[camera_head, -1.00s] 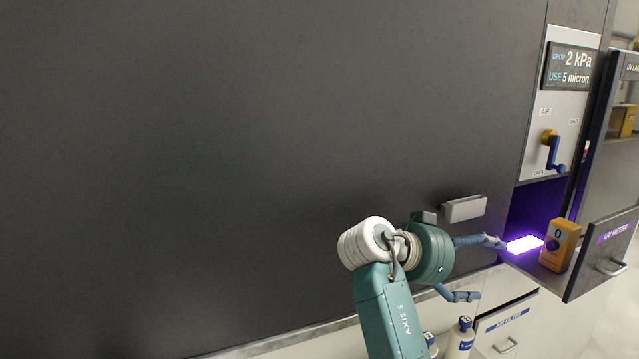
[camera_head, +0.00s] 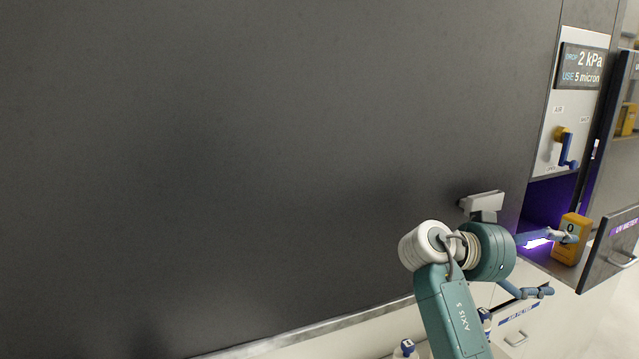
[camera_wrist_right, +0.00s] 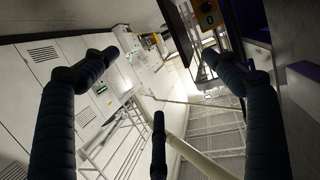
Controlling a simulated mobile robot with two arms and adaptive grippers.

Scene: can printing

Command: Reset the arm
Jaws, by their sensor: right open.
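My right arm comes up from the bottom in the head view. Its right gripper (camera_head: 545,265) has its blue fingers spread wide apart, pointing right, with nothing between them. The upper finger overlaps the yellow UV meter box (camera_head: 570,246) in the picture; I cannot tell whether they touch. In the right wrist view the gripper's dark fingers (camera_wrist_right: 157,95) stand apart and empty. My left gripper is not in view.
A dark wall panel (camera_head: 250,150) fills the left.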

